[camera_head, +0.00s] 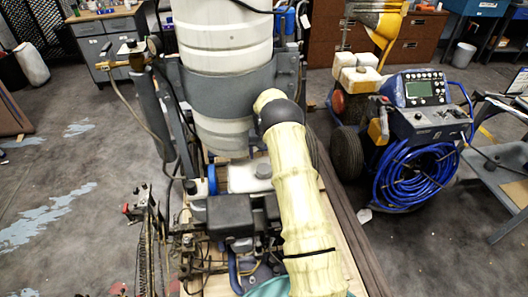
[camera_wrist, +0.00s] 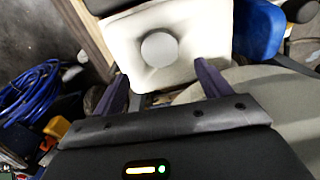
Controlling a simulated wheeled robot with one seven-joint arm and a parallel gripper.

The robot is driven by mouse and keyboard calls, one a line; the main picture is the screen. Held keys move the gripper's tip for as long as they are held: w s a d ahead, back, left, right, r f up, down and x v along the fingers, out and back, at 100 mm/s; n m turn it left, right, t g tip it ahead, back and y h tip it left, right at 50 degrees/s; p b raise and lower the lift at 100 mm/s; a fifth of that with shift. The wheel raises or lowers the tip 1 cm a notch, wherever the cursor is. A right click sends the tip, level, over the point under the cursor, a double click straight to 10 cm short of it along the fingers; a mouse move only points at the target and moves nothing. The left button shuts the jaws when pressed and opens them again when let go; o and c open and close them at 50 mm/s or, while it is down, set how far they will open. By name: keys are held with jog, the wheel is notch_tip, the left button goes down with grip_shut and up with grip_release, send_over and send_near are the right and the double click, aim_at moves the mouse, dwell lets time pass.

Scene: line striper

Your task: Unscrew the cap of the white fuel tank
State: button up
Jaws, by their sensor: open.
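The white fuel tank (camera_head: 243,178) sits low on the machine in the head view, below the large ribbed white container. Its cap (camera_head: 264,171) is on its top, close beside my cream-sleeved arm. In the wrist view the tank (camera_wrist: 122,42) fills the upper middle, with the round grey cap (camera_wrist: 159,49) in a shallow recess. My gripper (camera_wrist: 161,72) is open. Its two purple fingers are spread wider than the cap, and the cap shows just beyond and between their tips. Nothing is between the fingers. The gripper cannot be made out in the head view.
The large white container (camera_head: 225,50) stands right behind the tank. A dark engine block (camera_head: 240,213) is in front of it. A blue part (camera_wrist: 258,30) is beside the tank in the wrist view. A machine with coiled blue hose (camera_head: 412,172) stands at right. Open floor lies left.

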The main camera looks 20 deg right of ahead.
aim_at(264, 168)
jog(key=shift+f+b, duration=2.5)
jog(key=shift+f, duration=2.05)
jog(key=c, duration=1)
jog(key=shift+n, duration=1.7)
jog(key=shift+r+n, duration=0.1)
jog(key=shift+n, duration=1.6)
